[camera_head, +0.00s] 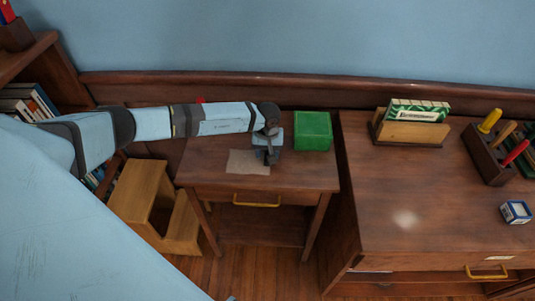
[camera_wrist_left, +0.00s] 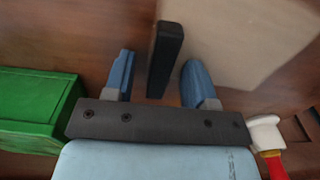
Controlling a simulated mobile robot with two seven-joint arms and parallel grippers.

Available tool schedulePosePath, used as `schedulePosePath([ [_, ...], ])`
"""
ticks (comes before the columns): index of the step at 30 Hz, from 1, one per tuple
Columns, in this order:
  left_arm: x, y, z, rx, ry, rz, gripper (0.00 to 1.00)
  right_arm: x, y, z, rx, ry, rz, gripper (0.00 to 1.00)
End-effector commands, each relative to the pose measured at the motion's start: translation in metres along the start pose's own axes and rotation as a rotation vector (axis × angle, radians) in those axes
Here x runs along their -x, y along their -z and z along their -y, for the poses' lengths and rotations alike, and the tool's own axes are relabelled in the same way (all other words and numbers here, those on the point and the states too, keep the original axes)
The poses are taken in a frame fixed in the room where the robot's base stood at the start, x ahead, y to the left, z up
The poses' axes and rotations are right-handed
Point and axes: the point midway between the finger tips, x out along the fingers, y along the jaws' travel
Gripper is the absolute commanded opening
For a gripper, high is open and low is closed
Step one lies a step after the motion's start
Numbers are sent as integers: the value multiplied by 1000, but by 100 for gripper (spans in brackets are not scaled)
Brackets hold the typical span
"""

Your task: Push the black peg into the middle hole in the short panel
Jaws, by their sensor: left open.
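The black peg (camera_wrist_left: 165,55) is a dark, slim block between the two blue fingers of my left gripper (camera_wrist_left: 157,68) in the left wrist view. The fingers are open, with a visible gap on each side of the peg. In the head view my left gripper (camera_head: 268,155) is low over the small wooden table, between a beige sheet and a green box. The peg is hard to make out there. I cannot make out the short panel or its middle hole in either view. My right gripper is not in view.
The green box (camera_head: 313,131) stands close to the right of my gripper. The beige sheet (camera_head: 248,162) lies on the small table (camera_head: 300,172). A red-and-white object (camera_wrist_left: 268,140) shows near my left gripper. A larger cabinet (camera_head: 400,190) stands to the right.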

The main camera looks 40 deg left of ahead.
Motion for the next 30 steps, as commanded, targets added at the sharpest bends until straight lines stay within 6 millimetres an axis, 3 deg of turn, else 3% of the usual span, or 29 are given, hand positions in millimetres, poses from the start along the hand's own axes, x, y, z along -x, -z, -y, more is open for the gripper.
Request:
schedulePosePath([
  [2, 0, 0, 0, 0, 0, 0, 51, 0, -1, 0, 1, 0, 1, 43],
  [3, 0, 0, 0, 0, 0, 0, 46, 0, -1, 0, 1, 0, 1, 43],
  [9, 0, 0, 0, 0, 0, 0, 0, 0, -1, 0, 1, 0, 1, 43],
  [23, 4, 1, 0, 0, 0, -1, 0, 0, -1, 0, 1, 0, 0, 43],
  [30, 35, 1, 0, -1, -2, -4, 0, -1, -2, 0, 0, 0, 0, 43],
])
